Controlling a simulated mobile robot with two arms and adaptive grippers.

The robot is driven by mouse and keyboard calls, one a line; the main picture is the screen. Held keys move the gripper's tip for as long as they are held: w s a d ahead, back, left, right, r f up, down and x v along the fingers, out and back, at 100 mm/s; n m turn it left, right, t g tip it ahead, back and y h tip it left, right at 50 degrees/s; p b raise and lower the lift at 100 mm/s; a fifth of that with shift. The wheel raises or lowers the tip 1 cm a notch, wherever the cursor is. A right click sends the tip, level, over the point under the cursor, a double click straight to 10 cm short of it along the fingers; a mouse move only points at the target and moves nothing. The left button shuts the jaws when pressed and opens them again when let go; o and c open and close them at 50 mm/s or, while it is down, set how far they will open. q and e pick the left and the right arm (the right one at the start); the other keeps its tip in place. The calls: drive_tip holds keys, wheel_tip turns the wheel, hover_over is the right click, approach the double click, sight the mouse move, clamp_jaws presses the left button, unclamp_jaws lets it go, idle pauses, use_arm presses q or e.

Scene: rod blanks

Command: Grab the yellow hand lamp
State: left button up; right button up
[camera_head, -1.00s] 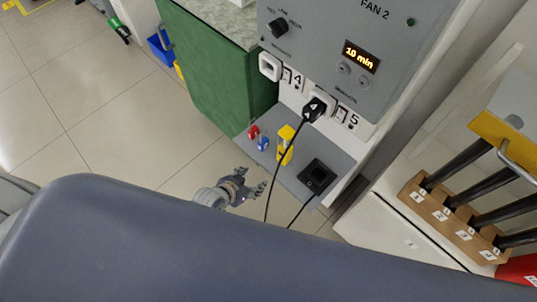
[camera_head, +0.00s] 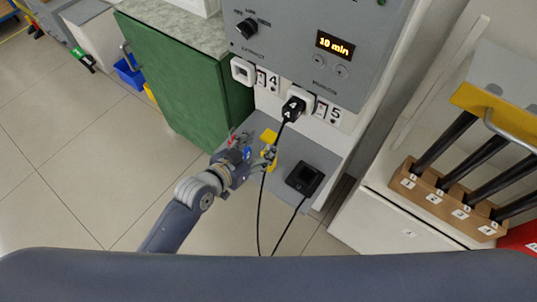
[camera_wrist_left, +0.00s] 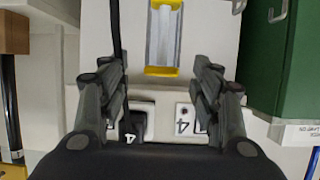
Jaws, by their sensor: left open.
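The yellow hand lamp (camera_head: 268,137) stands on the grey shelf below the control panel, partly hidden by my left gripper (camera_head: 258,150). In the left wrist view the lamp (camera_wrist_left: 163,40) shows a pale tube between yellow ends, just ahead of and between the open fingers of my left gripper (camera_wrist_left: 158,72). The fingers look apart from the lamp, with nothing held. My right gripper is not in view.
A red item (camera_head: 232,136) and a blue item (camera_head: 247,154) are close beside my left gripper. A black plug (camera_head: 293,108) sits in a socket, its cable hanging near the gripper. A black box (camera_head: 304,179) lies right of the lamp. A green cabinet (camera_head: 180,85) stands left.

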sight(265, 141)
use_arm(q)
drive_tip(key=shift+x, duration=2.65)
drive_tip(key=shift+w+r, duration=0.15)
drive_tip(key=shift+r, duration=0.05)
clamp_jaws()
